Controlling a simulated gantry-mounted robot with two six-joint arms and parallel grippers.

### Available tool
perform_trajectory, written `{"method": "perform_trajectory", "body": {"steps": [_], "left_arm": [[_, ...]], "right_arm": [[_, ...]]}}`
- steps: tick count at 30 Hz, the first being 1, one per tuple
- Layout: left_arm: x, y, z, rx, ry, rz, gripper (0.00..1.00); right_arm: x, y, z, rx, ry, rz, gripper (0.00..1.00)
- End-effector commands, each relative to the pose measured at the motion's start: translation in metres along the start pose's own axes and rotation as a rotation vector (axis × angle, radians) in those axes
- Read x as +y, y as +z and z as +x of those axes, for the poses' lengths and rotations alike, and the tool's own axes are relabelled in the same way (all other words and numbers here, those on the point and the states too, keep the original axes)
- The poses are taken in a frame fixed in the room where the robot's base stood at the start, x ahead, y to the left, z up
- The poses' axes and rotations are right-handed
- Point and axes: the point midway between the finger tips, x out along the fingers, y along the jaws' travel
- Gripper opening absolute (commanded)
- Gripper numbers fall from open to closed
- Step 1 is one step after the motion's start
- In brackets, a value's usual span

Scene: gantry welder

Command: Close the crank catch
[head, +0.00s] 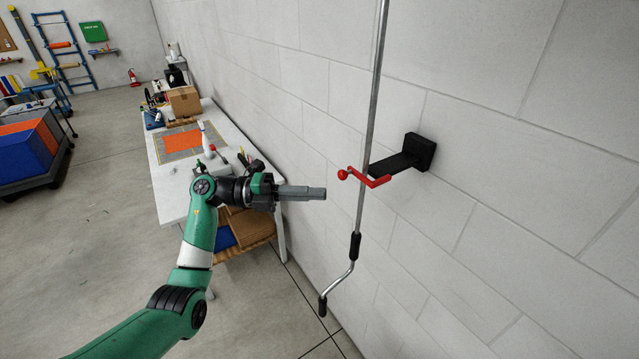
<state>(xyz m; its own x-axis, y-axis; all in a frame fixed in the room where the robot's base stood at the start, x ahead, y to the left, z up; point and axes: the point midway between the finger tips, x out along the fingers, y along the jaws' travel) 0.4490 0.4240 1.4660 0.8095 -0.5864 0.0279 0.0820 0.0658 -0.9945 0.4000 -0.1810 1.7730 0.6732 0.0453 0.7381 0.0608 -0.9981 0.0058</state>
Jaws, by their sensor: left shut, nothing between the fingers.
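The red crank catch (378,182) sits at the end of a black wall bracket (405,160), beside the crank rod. Its red ball knob (342,174) points left, towards my left gripper. The metal crank rod (374,90) hangs upright by the catch, with a bent handle and black grips (355,246) below. I cannot tell whether the catch is around the rod. My left gripper (322,193) is shut and empty, to the left of the knob and slightly lower in the picture, apart from it. My right gripper is not in view.
A white workbench (172,205) with a cardboard box (184,101), an orange mat (182,141) and tools stands behind my left arm along the block wall (480,220). A blue and orange cart (30,150) is far left. The space around the crank handle looks clear.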

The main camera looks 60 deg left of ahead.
Motion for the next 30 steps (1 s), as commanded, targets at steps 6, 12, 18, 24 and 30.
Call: {"method": "perform_trajectory", "body": {"steps": [6, 12, 18, 24, 30], "left_arm": [[0.007, 0.007, -0.059, -0.007, 0.000, 0.003, 0.00], [0.005, 0.009, -0.084, -0.004, 0.000, 0.002, 0.00], [0.004, 0.009, -0.087, -0.002, 0.000, 0.002, 0.00], [0.004, 0.009, -0.086, -0.002, 0.000, 0.002, 0.00], [-0.007, -0.005, -0.046, 0.087, -0.009, -0.001, 0.00]], "right_arm": [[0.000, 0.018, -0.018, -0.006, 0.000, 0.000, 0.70], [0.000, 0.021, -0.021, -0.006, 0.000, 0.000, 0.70], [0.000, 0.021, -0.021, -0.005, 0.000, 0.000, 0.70], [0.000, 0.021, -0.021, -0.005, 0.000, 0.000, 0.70], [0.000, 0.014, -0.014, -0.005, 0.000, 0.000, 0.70]]}}
